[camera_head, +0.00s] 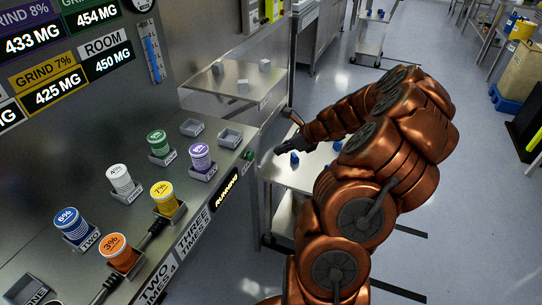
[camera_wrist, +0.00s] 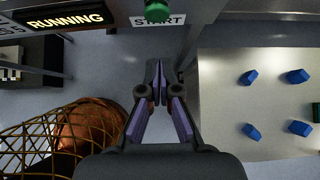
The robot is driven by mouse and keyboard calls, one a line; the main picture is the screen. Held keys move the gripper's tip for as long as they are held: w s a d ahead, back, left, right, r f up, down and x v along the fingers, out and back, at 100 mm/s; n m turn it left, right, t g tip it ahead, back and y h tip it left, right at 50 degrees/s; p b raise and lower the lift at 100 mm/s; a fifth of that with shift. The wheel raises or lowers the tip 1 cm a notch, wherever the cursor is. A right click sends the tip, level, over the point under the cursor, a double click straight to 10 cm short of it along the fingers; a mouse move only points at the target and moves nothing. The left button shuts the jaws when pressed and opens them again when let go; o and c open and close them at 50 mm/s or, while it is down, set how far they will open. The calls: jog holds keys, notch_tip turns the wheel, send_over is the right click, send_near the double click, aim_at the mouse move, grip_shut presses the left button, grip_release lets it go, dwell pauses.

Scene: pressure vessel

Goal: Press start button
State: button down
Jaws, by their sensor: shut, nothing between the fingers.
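The green start button (camera_wrist: 157,12) is at the top of the wrist view, beside a white START label (camera_wrist: 172,20). In the head view the button (camera_head: 249,155) is a small green knob at the right end of the steel panel's front edge. In the head view my gripper (camera_head: 279,149) is to the right of the button, small and dark. A lit RUNNING sign (camera_head: 227,188) is left of the button; it also shows in the wrist view (camera_wrist: 65,19).
Several colored labelled containers, such as the orange one (camera_head: 119,252) and the purple one (camera_head: 200,158), stand on the panel. A steel cart (camera_head: 305,180) with blue pieces stands right of the panel. A shelf (camera_head: 235,88) holds grey cubes. Open floor lies at right.

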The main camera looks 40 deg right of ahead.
jog(key=shift+v, duration=1.3)
jog(key=shift+a, duration=0.1)
jog(key=s+a+r+n+g, duration=0.2)
jog(key=a+n, duration=0.3)
jog(key=a, duration=0.4)
jog(key=s+a+r+n+g+y, duration=0.1)
jog(key=s+a+r+n+g, duration=0.15)
jog(key=a+n, duration=0.5)
jog(key=s+a+r+n+g, duration=0.2)
jog(key=a+r+n, duration=0.15)
jog(key=a, duration=0.75)
jog(key=s+a+n+g+h, duration=0.1)
jog(key=s+a+n+h, duration=0.1)
jog(key=s+n, duration=0.5)
jog(key=s+a+n+g+h, duration=0.2)
jog(key=s+n, duration=0.5)
jog(key=s, duration=0.8)
jog(key=shift+a+n+h, duration=0.3)
jog(key=shift+a+h, duration=0.1)
jog(key=shift+h, duration=0.1)
jog(key=shift+a+r, duration=0.1)
jog(key=shift+a, duration=0.05)
